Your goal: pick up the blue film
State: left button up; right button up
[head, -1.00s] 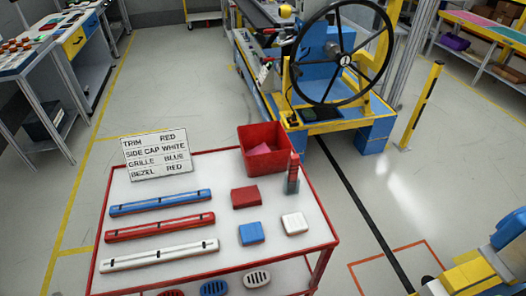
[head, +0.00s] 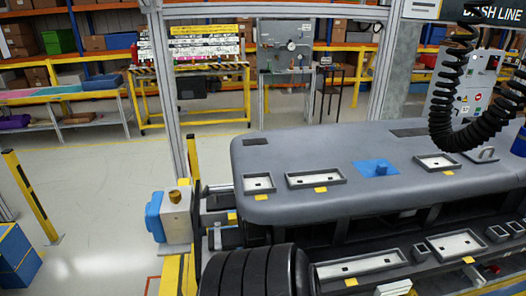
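The blue film (head: 368,168) lies on the top face of the long grey dashboard module (head: 300,205), right of its middle. It is a flat blue patch with a small raised blue tab on it. It lies between two shallow rectangular trays, the longer one on its left (head: 316,179) and a shorter one on its right (head: 437,161). Nothing covers the film. Neither of my grippers shows in the head view.
Black ribbed round shapes (head: 255,272) stand in front of the dashboard. A lower ledge with light trays (head: 360,266) runs along its front. A coiled black hose (head: 470,110) hangs at the right. Open floor lies farther left.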

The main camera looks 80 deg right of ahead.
aim_at(378, 167)
jog(key=z, duration=3.55)
jog(key=l+u, duration=0.1)
jog(key=l, duration=0.55)
jog(key=i+l, duration=0.1)
jog(key=l, duration=0.6)
jog(key=u, duration=0.05)
